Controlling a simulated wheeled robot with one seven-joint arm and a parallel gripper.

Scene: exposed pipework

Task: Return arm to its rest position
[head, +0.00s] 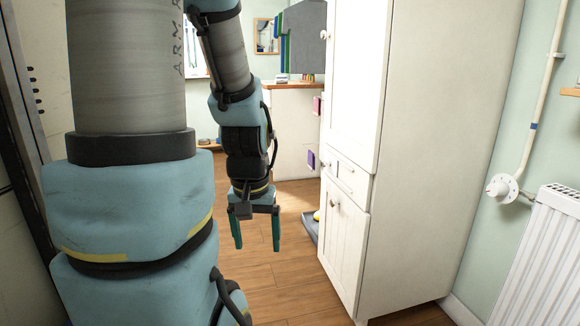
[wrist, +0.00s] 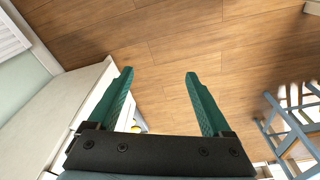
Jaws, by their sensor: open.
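My gripper (head: 257,232) hangs in the middle of the head view with its green fingers pointing down. Its fingers are apart and nothing is between them. In the wrist view my gripper (wrist: 158,85) is also open and empty, with bare wooden floor beyond the fingertips. My arm fills the left of the head view and bends down to the gripper, which is apart from the white cabinet on its right.
A tall white cabinet (head: 430,130) stands right of my gripper. A white radiator (head: 545,265) and a wall pipe (head: 540,110) are at the far right. A blue-grey frame (wrist: 290,130) shows in the wrist view. The wooden floor (head: 285,265) below the gripper is clear.

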